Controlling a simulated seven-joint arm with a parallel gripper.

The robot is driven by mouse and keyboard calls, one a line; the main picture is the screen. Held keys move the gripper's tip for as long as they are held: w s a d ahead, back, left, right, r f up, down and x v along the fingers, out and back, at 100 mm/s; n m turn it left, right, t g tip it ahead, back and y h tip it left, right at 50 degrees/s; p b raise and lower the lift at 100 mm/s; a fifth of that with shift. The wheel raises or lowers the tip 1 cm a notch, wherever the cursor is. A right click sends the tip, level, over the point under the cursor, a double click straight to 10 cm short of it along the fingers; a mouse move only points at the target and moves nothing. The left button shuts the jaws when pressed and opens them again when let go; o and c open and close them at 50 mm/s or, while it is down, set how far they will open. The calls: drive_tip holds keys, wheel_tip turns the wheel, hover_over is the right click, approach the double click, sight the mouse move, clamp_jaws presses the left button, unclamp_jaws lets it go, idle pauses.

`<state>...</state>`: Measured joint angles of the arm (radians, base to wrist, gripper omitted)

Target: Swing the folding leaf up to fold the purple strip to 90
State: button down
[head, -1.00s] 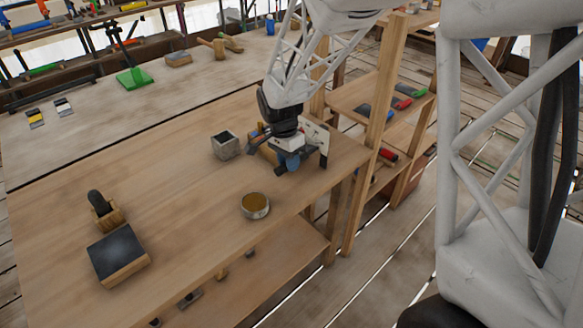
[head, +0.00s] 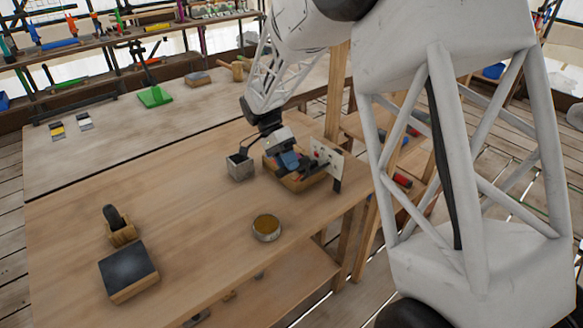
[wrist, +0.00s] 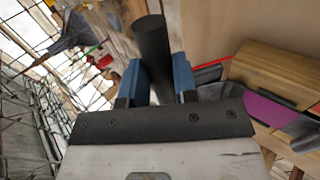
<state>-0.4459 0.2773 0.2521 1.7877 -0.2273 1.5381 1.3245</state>
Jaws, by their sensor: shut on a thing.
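My gripper (head: 288,158) is at the bending device on the bench in the head view. In the wrist view its two blue fingertips (wrist: 160,82) are shut on a black round bar (wrist: 152,45), which looks like the handle of the folding leaf. The purple strip (wrist: 268,108) shows at the right of the wrist view, beside a wooden block (wrist: 275,72). The device's wooden base (head: 298,183) and pale upright plate (head: 327,156) show in the head view. The leaf itself is mostly hidden by my gripper, and its angle cannot be told.
A grey open box (head: 240,168) stands just left of the device. A round tin (head: 266,228) is in front of it. A dark-topped block (head: 128,271) and a wooden holder (head: 120,232) are at the front left. The bench between them is clear.

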drive_tip(key=w+a+f, duration=0.1)
drive_tip(key=w+a, duration=0.3)
drive_tip(key=shift+w+a+f, duration=0.15)
drive_tip(key=shift+w+a, duration=0.15)
drive_tip(key=shift+a, duration=0.05)
idle(0.4)
drive_tip(key=c, duration=0.9)
unclamp_jaws()
drive_tip(key=shift+w, duration=0.1)
drive_tip(key=shift+a+r, duration=0.1)
drive_tip(key=shift+r, duration=0.1)
drive_tip(key=v, duration=0.7)
drive_tip(key=shift+w+a+r, duration=0.2)
drive_tip(key=shift+c, duration=0.5)
